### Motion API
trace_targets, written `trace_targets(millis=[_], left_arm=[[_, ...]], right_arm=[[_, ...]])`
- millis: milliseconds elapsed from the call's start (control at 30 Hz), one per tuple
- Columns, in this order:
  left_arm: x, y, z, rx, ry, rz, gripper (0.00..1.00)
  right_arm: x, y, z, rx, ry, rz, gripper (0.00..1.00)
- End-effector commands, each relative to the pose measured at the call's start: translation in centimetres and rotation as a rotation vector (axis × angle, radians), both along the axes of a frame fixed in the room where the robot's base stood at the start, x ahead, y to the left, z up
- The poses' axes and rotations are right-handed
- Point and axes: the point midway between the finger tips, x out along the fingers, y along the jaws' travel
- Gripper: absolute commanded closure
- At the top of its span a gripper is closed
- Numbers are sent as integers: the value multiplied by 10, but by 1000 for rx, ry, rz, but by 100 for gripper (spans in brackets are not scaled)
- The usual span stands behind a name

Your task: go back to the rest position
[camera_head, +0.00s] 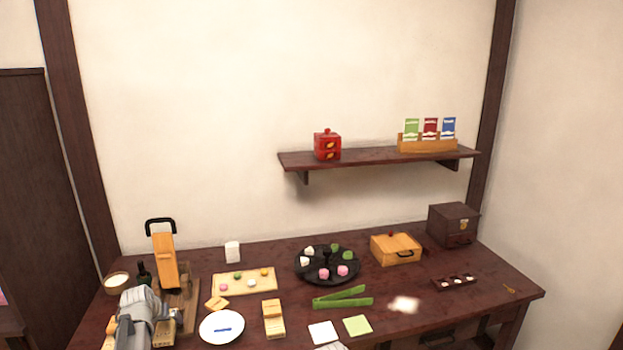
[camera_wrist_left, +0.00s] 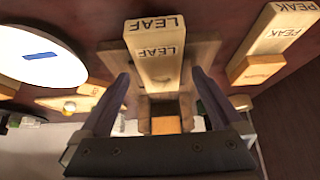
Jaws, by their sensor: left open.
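My left gripper (camera_head: 138,312) is at the lower left of the head view, over the left end of the dark table. Its fingers are mostly hidden there by my own arm. In the left wrist view the gripper (camera_wrist_left: 163,92) has its two dark fingers spread apart with nothing held between them. A wooden block marked LEAF (camera_wrist_left: 158,62) lies just beyond the fingertips; whether they touch it I cannot tell. My right gripper does not show; a small grey piece at the head view's bottom edge is too little to identify.
Close to the left arm stand a wooden piece with a black handle (camera_head: 165,262), a dark bottle (camera_head: 144,272) and a white plate (camera_head: 222,328). Blocks marked PEAK (camera_wrist_left: 285,30) lie at the wrist view's upper right. A black round tray (camera_head: 327,279) sits mid-table.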

Motion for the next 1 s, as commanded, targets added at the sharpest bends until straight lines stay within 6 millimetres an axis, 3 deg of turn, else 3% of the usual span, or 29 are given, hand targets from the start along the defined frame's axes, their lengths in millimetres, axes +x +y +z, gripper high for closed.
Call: trace_targets(millis=[200,533,600,1000], left_arm=[[-16,-4,29,0,0,0,0],[-36,-9,60,0,0,0,0],[-30,-7,45,1,0,-1,0],[-4,-1,4,0,0,0,0]], right_arm=[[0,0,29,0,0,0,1],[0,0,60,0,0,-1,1],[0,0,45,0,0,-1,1],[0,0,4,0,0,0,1]])
